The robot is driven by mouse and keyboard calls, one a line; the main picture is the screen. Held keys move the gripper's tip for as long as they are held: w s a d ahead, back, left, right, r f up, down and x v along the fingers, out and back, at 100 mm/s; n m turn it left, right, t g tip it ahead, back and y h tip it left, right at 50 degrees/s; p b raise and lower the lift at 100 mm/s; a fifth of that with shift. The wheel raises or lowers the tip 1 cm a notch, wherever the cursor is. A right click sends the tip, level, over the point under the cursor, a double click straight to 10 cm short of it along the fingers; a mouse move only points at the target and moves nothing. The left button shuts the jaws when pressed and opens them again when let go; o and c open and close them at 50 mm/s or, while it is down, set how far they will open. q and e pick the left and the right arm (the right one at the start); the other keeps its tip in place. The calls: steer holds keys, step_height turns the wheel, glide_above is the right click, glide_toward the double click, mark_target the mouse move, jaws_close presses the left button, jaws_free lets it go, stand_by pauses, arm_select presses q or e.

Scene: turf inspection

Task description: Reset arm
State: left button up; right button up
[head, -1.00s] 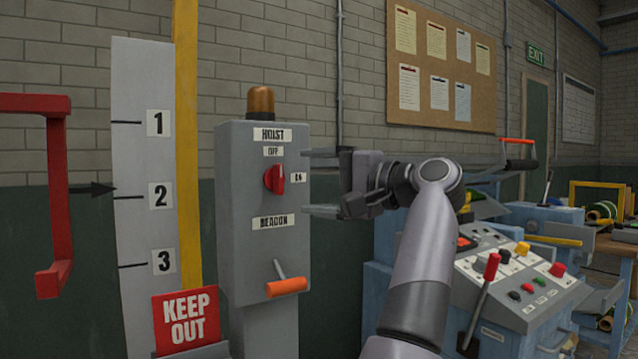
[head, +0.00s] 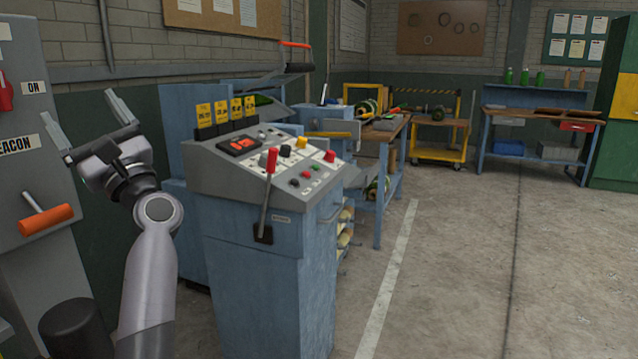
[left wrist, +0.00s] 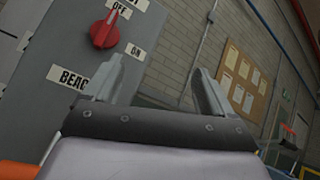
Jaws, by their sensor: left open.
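My left gripper (head: 86,118) is open and empty at the left of the head view, its fingers pointing up. It is apart from the grey hoist box (head: 28,160), to the right of its front face. The left wrist view shows nothing between the two fingers (left wrist: 155,85). The box's red knob (left wrist: 104,30) is at the upper left of that view, with an ON label beside it; only its edge shows in the head view (head: 5,92). An orange-handled lever (head: 46,221) is on the lower box. My right gripper is not in view.
A blue control console (head: 265,260) with a red-handled lever (head: 270,165) and several buttons stands right of my left arm. Workbenches and a yellow cart (head: 440,153) are behind. The concrete floor (head: 460,270) at the right is clear.

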arm_select(q)
steer(key=s+d+f+n+t+h, duration=0.1)
steer(key=d+f+n+t+h, duration=0.1)
steer(key=d+f+n+h, duration=0.55)
steer(key=s+d+f+n+t+h, duration=0.2)
steer(key=f+n+h, duration=0.8)
steer(key=f+n, duration=0.3)
steer(key=s+d+f+n+t+h, duration=0.15)
steer(key=d+f+n+h, duration=0.25)
steer(key=f+n+h, duration=0.55)
steer(key=s+f+m+g, duration=0.7)
steer(key=s+f+g, duration=0.1)
steer(key=s+f, duration=0.6)
steer(key=s+a+f+m+g+y, duration=0.1)
steer(key=s+f+m+g+y, duration=0.15)
steer(key=s, duration=0.55)
steer(key=s+a+f+m+g+y, duration=0.1)
steer(key=s+f+m+g, duration=0.2)
steer(key=s, duration=0.4)
steer(key=w+d+t+h+p, duration=0.2)
steer(key=w+t+p, duration=0.4)
steer(key=p, duration=0.3)
steer(key=shift+d, duration=0.65)
